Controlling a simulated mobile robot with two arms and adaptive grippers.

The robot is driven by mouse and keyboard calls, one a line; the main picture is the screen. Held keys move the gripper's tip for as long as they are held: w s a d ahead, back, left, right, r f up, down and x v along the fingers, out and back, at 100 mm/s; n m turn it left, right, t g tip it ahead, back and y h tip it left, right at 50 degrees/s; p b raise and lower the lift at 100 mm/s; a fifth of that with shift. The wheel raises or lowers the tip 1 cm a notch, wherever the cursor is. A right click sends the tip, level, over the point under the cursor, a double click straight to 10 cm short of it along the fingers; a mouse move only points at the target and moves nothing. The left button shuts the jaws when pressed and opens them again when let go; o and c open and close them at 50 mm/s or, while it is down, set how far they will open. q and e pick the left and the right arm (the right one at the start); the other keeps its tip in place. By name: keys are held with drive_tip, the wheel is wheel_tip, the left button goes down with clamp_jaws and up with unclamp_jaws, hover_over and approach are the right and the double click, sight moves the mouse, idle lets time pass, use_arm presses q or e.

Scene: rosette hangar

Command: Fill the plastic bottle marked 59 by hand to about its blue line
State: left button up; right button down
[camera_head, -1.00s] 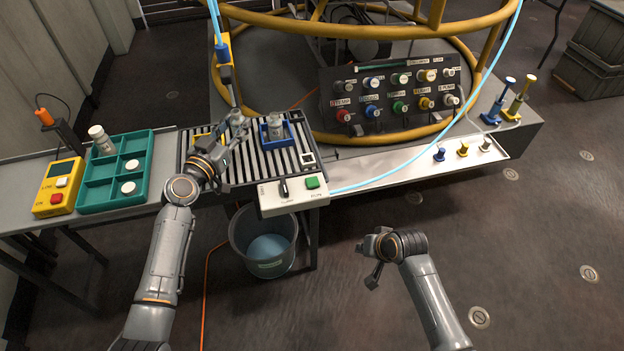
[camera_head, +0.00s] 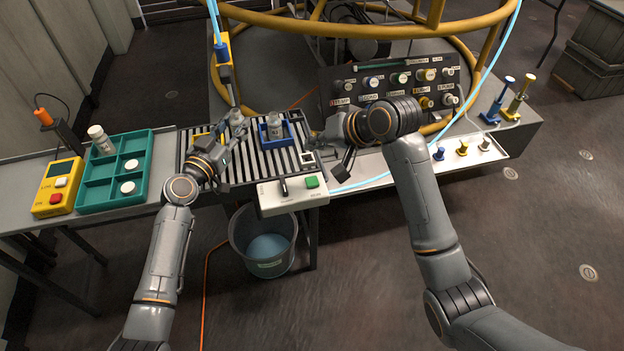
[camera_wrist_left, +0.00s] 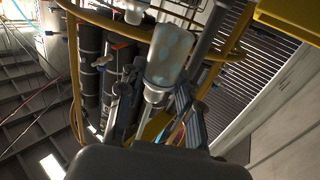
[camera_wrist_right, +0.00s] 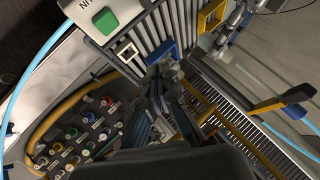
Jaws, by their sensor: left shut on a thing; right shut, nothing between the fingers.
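A pale plastic bottle (camera_head: 237,117) stands at the left of the slatted bench under the filling tube. My left gripper (camera_head: 234,142) is shut on it; in the left wrist view the translucent bottle (camera_wrist_left: 170,55) rises from between the fingers. I cannot read any number or make out a blue line. A second grey-white bottle (camera_head: 274,124) stands in a blue holder (camera_head: 286,137). My right gripper (camera_head: 318,140) is shut and empty, just right of that holder, above the bench's right end. In the right wrist view its fingers (camera_wrist_right: 163,88) point toward the blue holder (camera_wrist_right: 163,53).
A white control box (camera_head: 282,204) with a green button (camera_head: 312,182) and a lever is at the bench front, above a bucket (camera_head: 265,250). A green tray (camera_head: 88,197) with a bottle and lids, and a yellow device (camera_head: 57,187), are left. A knob panel (camera_head: 335,80) stands behind.

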sight(315, 182)
drive_tip(key=shift+f, duration=4.45)
drive_tip(key=shift+f, duration=0.15)
drive_tip(key=shift+f, duration=0.25)
drive_tip(key=shift+f, duration=0.5)
drive_tip(key=shift+r, duration=0.15)
idle(0.3)
drive_tip(key=shift+r, duration=0.8)
drive_tip(key=shift+r, duration=2.5)
